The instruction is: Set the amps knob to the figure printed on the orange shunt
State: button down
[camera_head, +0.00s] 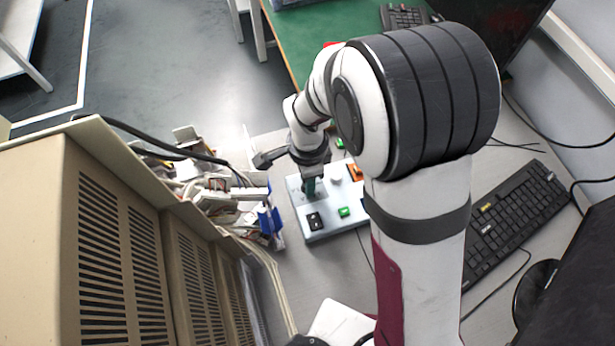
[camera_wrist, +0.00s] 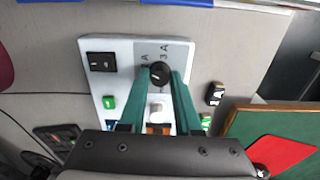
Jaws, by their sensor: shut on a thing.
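The amps knob (camera_wrist: 159,72) is a round black knob on a grey patch of the pale control box (camera_wrist: 125,50). Letters are printed around it; "3A" reads to its upper right, and an "A" shows at its left. A small white mark shows on the knob; its exact direction is hard to tell. My gripper (camera_wrist: 160,78) has its two green fingers closed on the knob's sides. In the head view my gripper (camera_head: 311,187) is over the box (camera_head: 322,232) and hides the knob. An orange part (camera_head: 355,172), perhaps the shunt, is at the box's far right; no figure is readable.
The box also has a black switch (camera_head: 314,221), a green button (camera_head: 344,211) and a white knob (camera_head: 336,177). A keyboard (camera_head: 515,215) lies right. Bare grey table lies in front of the box.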

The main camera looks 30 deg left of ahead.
dwell(0.4)
jog(key=c, duration=0.6)
grip_release()
notch_tip(320, 180, up, 16)
jog(key=shift+f, duration=0.1)
